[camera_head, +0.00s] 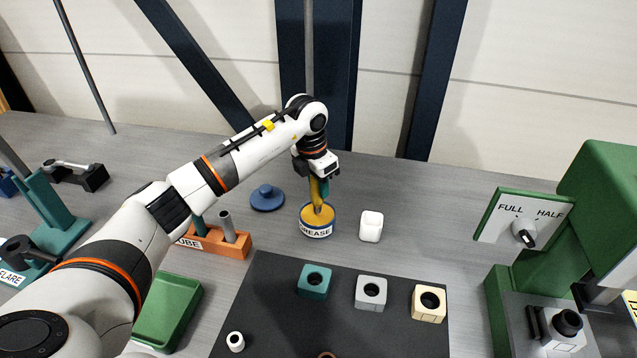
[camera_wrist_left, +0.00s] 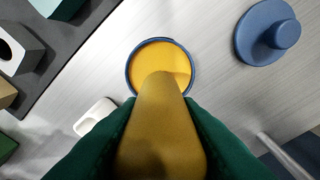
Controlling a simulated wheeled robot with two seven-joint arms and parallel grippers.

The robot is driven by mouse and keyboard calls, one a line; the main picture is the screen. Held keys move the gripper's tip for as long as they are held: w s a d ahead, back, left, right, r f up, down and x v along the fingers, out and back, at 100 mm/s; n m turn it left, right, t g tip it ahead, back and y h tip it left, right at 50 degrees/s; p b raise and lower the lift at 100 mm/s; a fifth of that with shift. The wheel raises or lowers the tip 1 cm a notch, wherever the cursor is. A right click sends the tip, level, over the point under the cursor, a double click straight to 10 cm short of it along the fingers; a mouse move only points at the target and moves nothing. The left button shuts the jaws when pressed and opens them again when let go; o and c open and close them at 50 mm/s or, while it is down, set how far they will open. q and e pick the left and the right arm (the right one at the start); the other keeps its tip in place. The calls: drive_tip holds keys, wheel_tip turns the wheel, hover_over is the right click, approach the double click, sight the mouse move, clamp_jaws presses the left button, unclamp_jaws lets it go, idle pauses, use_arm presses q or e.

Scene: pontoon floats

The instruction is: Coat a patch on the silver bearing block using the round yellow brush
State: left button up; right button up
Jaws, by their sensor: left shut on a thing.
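My left gripper (camera_head: 319,188) is shut on the round yellow brush (camera_head: 316,194), which points down over the open grease tin (camera_head: 316,232). In the left wrist view the brush (camera_wrist_left: 160,125) sits between the green fingers, its end overlapping the yellow grease (camera_wrist_left: 155,62). I cannot tell how deep the tip is, as the tin's rim and the viewing angle hide it. The silver bearing block (camera_head: 370,291), with a round hole, stands on the dark mat between a teal block (camera_head: 314,281) and a cream block (camera_head: 429,302). My right gripper is out of view.
A blue lid (camera_head: 267,198) lies left of the tin, and a white block (camera_head: 371,226) stands right of it. An orange rack (camera_head: 238,248) and a green tray (camera_head: 168,308) are at left. A green machine (camera_head: 515,290) with a dial stands at right. The dark mat (camera_head: 275,325) is mostly bare in front.

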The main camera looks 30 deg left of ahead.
use_arm(q)
drive_tip(key=shift+f+b, duration=0.45)
drive_tip(key=shift+f, duration=0.2)
idle(1.4)
drive_tip(key=shift+r, duration=0.15)
drive_tip(key=shift+r+p, duration=2.2)
drive_tip(key=shift+r, duration=1.25)
drive_tip(key=shift+s+d+m, duration=0.15)
drive_tip(key=shift+d+m, duration=0.05)
drive_tip(key=shift+m, duration=0.2)
drive_tip(key=s+d+f+m+g+b, duration=0.1)
drive_tip(key=s+d+m, duration=0.3)
drive_tip(key=s+m, duration=0.7)
drive_tip(key=s+d+f+m+g, duration=0.2)
drive_tip(key=s+d+m, duration=0.3)
drive_tip(key=s+m, duration=0.6)
drive_tip(key=m, duration=0.8)
drive_tip(key=shift+s+d+f+y+b, duration=0.2)
drive_tip(key=shift+d+f+y+b, duration=0.1)
drive_tip(key=shift+y+b, duration=0.1)
